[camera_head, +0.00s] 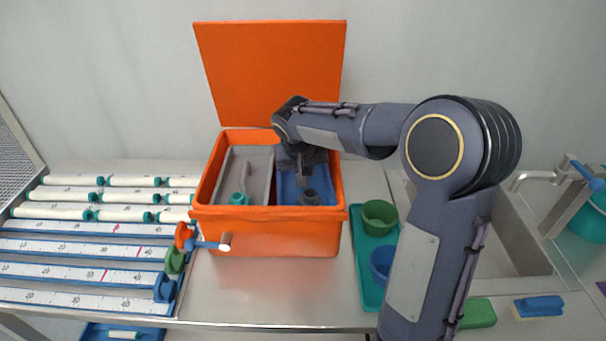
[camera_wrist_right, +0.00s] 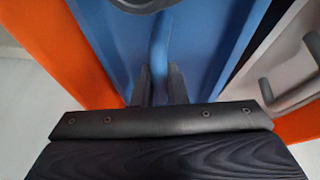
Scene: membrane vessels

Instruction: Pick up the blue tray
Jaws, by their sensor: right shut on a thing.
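The blue tray (camera_head: 286,192) is in the right half of the open orange box (camera_head: 265,238), beside a grey tray (camera_head: 262,163). My right gripper (camera_head: 304,181) reaches down into the box over the blue tray. In the right wrist view, its two fingers (camera_wrist_right: 160,88) are shut on a blue upright handle of the blue tray (camera_wrist_right: 205,50). My arm and gripper hide part of the tray. A dark grey round part (camera_head: 310,198) lies at the tray's near end. My left gripper is out of view.
The orange lid (camera_head: 270,75) stands upright behind the box. Racks of white tubes (camera_head: 90,198) and ruler-marked strips (camera_head: 75,272) lie left. A teal tray (camera_head: 366,290) holds a green bowl (camera_head: 380,213) and a blue bowl (camera_head: 381,260) at right, before a sink (camera_head: 515,255).

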